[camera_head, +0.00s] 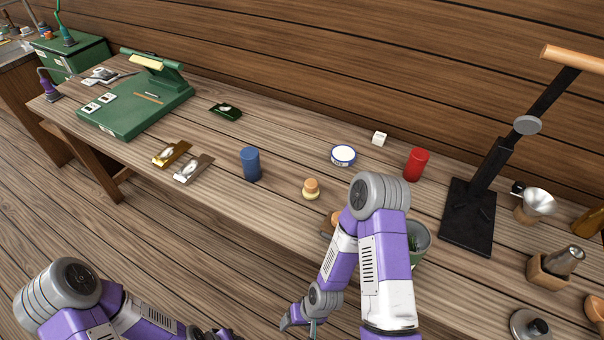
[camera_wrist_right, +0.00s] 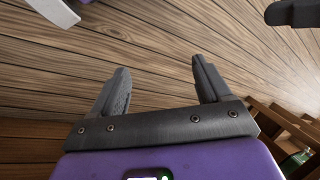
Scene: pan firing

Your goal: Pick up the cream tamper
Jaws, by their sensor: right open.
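A small piece with a cream base and an orange-tan knob, which looks like the cream tamper (camera_head: 311,189), stands upright near the front edge of the bench, right of the blue cylinder. My right gripper (camera_head: 299,326) is low at the bottom of the head view, in front of the bench and well apart from the tamper. In the right wrist view its two fingers (camera_wrist_right: 161,68) are spread with nothing between them, over the plank floor. My left gripper (camera_head: 215,334) shows only as dark parts at the bottom edge; its fingers are not clear.
On the bench (camera_head: 225,190) stand a blue cylinder (camera_head: 250,164), a white-topped round tin (camera_head: 343,155), a red cylinder (camera_head: 416,165), a white cube (camera_head: 379,139) and a black stand (camera_head: 470,215). My right arm partly hides a green-grey cup (camera_head: 421,240) and an orange-tan piece (camera_head: 335,218).

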